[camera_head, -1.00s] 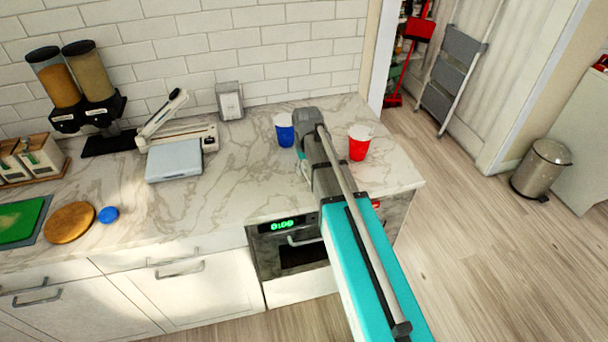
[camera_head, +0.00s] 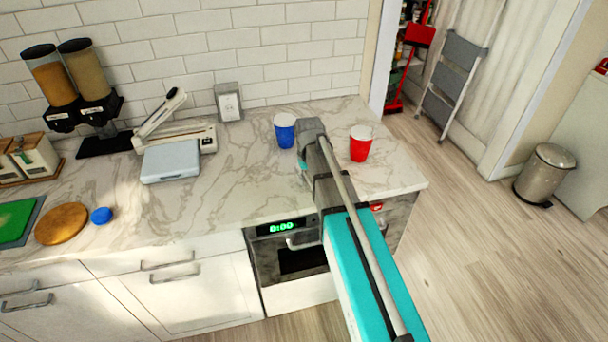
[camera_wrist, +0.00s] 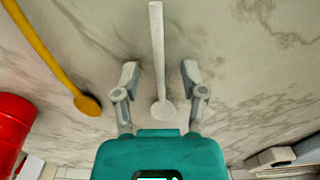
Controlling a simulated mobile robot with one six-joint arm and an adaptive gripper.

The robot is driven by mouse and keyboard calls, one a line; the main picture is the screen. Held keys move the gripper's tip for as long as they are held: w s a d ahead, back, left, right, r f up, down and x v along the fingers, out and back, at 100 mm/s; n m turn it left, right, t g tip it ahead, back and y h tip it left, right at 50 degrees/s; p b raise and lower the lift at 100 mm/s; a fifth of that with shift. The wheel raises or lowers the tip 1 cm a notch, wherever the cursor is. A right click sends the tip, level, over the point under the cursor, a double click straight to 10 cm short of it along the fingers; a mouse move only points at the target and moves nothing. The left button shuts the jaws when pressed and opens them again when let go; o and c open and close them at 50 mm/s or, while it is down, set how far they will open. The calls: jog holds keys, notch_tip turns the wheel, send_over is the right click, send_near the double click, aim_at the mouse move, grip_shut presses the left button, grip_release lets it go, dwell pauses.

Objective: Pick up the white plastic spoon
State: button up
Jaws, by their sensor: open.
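The white plastic spoon (camera_wrist: 158,60) lies on the marble counter in the wrist view, its handle reaching to the top edge and its round end near my gripper's body. My gripper (camera_wrist: 160,75) is open, with one finger on each side of the spoon and clear space between each finger and it. I cannot tell the height of the fingers above the counter. In the head view my arm hides the spoon and the gripper's fingers.
A yellow spoon-like utensil (camera_wrist: 50,50) lies left of the gripper, near a red cup (camera_wrist: 12,125). In the head view, the blue cup (camera_head: 285,132) and red cup (camera_head: 361,145) flank my arm on the counter (camera_head: 225,185). A grey-blue box (camera_head: 171,161) stands farther left.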

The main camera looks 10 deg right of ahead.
grip_shut()
dwell(0.3)
jog(key=shift+r, duration=0.1)
jog(key=shift+r+p, duration=0.9)
jog(key=shift+p, duration=0.1)
jog(key=s+r+p, duration=1.1)
jog(key=s, duration=0.3)
jog(key=shift+d+f, duration=0.1)
